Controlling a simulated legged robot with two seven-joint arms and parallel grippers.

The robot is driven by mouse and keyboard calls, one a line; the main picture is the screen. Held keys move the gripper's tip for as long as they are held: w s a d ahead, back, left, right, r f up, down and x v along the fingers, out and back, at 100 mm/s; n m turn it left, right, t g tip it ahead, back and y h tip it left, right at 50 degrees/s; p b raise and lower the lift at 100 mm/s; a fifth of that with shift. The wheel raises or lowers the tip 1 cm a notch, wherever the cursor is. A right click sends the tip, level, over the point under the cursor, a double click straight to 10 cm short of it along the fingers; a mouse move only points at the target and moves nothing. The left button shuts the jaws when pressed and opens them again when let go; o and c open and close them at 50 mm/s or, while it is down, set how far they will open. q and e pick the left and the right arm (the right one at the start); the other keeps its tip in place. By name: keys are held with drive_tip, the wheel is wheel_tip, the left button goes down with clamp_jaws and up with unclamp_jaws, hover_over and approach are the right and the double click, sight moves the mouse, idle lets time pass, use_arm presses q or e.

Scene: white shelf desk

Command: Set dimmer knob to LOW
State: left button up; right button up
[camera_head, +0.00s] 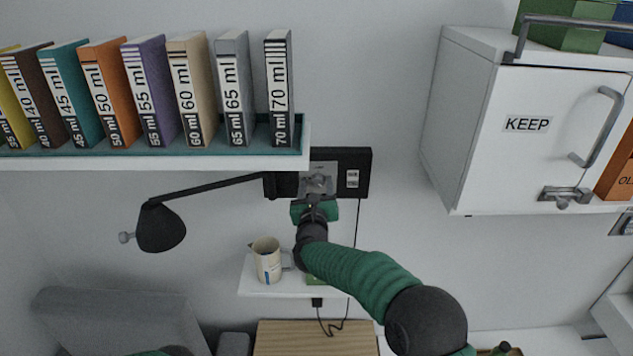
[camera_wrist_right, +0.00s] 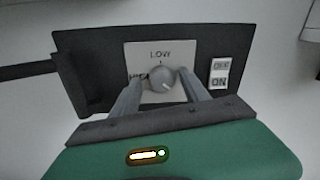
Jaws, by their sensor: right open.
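The dimmer knob (camera_wrist_right: 162,78) is a round grey knob on a light plate (camera_wrist_right: 140,50) of a black wall panel (camera_head: 357,163). In the right wrist view, LOW is printed above the knob and a partly hidden label is at its left. A mark on the knob's face seems to point to the lower right. My right gripper (camera_wrist_right: 160,88) is open, with one finger on each side of the knob; I cannot tell whether they touch it. My left gripper is not in view.
The panel's ON switch (camera_wrist_right: 219,75) is right of the plate. A black lamp (camera_head: 162,228) reaches left from the panel. A book shelf (camera_head: 150,160) is above left, a white cabinet (camera_head: 540,130) at right.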

drive_tip(key=shift+d, duration=0.1)
drive_tip(key=shift+w, duration=0.1)
drive_tip(key=shift+c, duration=1.4)
clamp_jaws()
drive_tip(key=shift+f, duration=0.1)
